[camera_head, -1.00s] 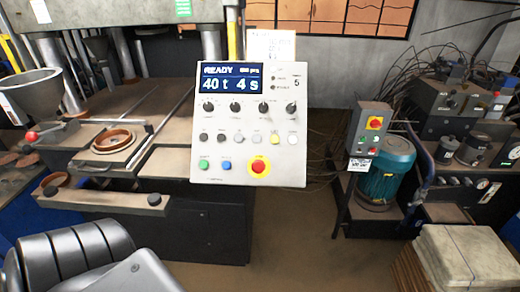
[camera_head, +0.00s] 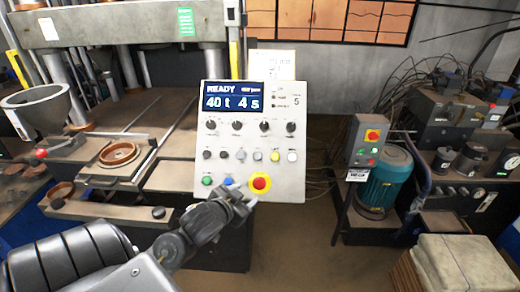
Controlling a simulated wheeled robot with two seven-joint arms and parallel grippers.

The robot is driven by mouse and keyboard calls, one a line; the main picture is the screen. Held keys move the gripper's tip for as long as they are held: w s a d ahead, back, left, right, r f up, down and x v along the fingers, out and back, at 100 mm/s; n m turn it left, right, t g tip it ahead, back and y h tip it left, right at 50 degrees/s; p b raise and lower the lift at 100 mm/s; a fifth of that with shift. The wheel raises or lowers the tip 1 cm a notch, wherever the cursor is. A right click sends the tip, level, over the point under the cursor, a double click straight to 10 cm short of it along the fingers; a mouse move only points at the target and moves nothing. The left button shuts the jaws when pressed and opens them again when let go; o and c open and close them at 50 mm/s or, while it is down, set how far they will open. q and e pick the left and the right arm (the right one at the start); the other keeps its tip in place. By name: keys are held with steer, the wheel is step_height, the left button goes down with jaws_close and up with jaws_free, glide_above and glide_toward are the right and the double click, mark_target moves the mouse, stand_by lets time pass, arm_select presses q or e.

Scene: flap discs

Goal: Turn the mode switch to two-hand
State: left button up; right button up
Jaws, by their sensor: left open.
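The control panel (camera_head: 220,166) is a light grey board facing me, with a lit display (camera_head: 234,97) reading READY, 40 t and 4 s. Below the display is a row of dark rotary knobs (camera_head: 237,125); their labels are too small to read, so I cannot tell which is the mode switch. Under them are small buttons, then green and blue buttons and a red emergency stop (camera_head: 260,183) on yellow. My left gripper (camera_head: 247,193) is open and empty in front of the panel's lower edge, below the knobs. My right gripper is not in view.
A press table with a brown ring (camera_head: 118,154) and a metal funnel (camera_head: 37,108) stands at left. Floor between is clear.

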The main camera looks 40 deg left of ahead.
mark_target(262, 128)
arm_select(q)
steer(key=w+a+r+t, duration=0.2)
steer(key=r, duration=0.5)
steer(key=w+a+r+t, duration=0.2)
steer(key=r+t, duration=0.1)
steer(key=r, duration=0.4)
steer(key=shift+m+y, duration=0.3)
steer(key=shift+y, duration=0.1)
steer(key=p+x, duration=0.1)
steer(key=x, duration=0.2)
steer(key=p+x, duration=0.1)
steer(key=x, duration=0.2)
steer(key=p+x, duration=0.1)
steer(key=x, duration=0.2)
steer(key=shift+w+f+p, duration=0.15)
steer(key=shift+f+p, duration=0.15)
steer(key=shift+w+f, duration=0.1)
steer(key=shift+w, duration=0.55)
steer(key=shift+c, duration=0.2)
steer(key=c, duration=0.9)
steer(key=shift+a, duration=0.1)
